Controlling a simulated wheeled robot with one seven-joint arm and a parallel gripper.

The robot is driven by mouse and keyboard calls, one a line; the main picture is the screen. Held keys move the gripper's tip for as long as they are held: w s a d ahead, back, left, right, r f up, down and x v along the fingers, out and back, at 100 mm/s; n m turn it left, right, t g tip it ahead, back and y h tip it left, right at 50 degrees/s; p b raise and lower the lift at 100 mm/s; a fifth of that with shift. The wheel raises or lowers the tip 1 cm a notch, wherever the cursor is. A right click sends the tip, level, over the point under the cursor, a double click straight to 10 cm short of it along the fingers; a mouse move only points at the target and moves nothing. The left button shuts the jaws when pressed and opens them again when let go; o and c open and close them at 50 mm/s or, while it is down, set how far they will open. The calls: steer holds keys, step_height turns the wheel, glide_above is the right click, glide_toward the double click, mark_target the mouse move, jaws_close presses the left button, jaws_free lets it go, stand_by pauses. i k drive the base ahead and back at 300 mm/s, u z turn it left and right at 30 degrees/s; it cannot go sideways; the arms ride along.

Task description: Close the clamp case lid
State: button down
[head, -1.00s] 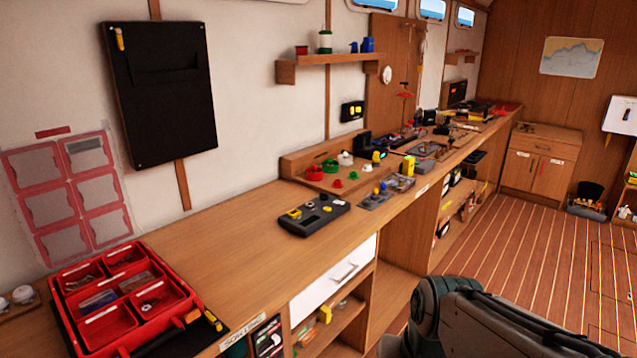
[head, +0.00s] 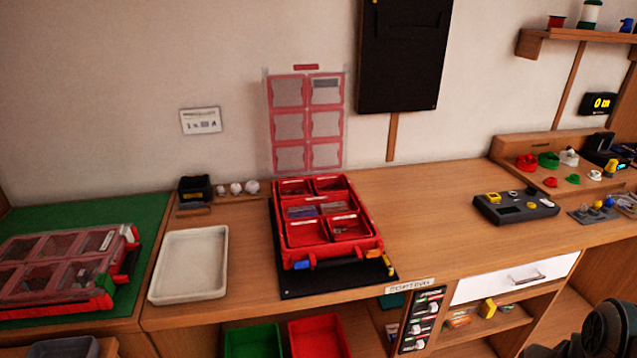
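An open red case (head: 277,232) with several compartments sits on a black mat on the wooden bench, in the middle of the head view. Small parts lie in some compartments. A clear, red-framed lid panel (head: 306,145) stands upright behind it, in front of the wall; its hinge is hard to make out. A second red case (head: 62,268) on the left has a clear lid lying over it. I cannot read which case is the clamp case. My gripper is out of view; only a dark part of my arm shows at the lower right.
A white tray (head: 190,298) lies between the cases. A small black box (head: 194,189) and white round items stand behind it. A dark device (head: 515,207) is on the right. The bench between the open case and this device is mostly clear. Green and red bins sit below.

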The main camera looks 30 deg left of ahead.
mark_target(307, 90)
steer(key=u, duration=1.3)
